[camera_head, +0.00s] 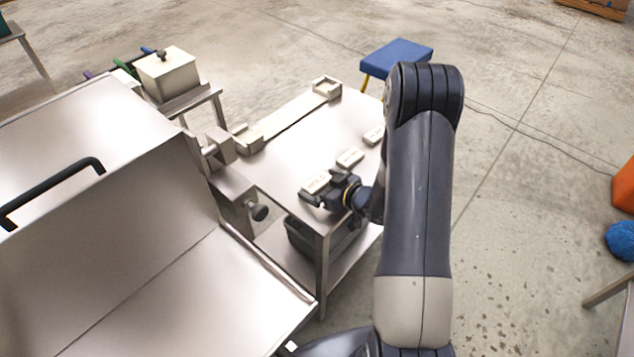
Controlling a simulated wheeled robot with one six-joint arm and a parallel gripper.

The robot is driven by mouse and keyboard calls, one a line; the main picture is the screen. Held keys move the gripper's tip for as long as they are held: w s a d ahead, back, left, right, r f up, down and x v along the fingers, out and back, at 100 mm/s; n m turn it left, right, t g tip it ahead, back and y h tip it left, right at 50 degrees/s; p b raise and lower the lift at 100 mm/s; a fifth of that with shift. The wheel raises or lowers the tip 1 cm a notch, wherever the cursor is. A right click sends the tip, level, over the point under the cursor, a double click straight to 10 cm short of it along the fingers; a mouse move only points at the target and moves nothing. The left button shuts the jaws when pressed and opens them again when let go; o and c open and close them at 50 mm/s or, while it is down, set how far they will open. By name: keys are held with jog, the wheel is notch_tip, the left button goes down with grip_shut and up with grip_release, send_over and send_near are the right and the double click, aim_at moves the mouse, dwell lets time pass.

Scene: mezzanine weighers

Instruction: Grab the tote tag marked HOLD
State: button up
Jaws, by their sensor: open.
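Three pale tote tags lie in a row on the steel table (284,165). The nearest tag (315,184) has dark lettering too small to read surely; the middle tag (349,157) and the far tag (374,134) cannot be read either. I cannot tell which one is marked HOLD. My gripper (318,190) is open at the table's near edge, right at the nearest tag. Its dark fingers hide part of that tag. I cannot tell whether they touch it or stand on both sides of it.
A steel weigher housing (110,215) with a black handle fills the left. A pale fixture (290,118) lines the table's back edge. A dark bin (305,238) sits on the lower shelf. A lidded box (168,74) and a blue stool (398,55) stand behind. Floor at right is mostly clear.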

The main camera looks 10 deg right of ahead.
jog(key=shift+c, duration=0.6)
jog(key=c, duration=0.9)
jog(key=shift+r, duration=0.15)
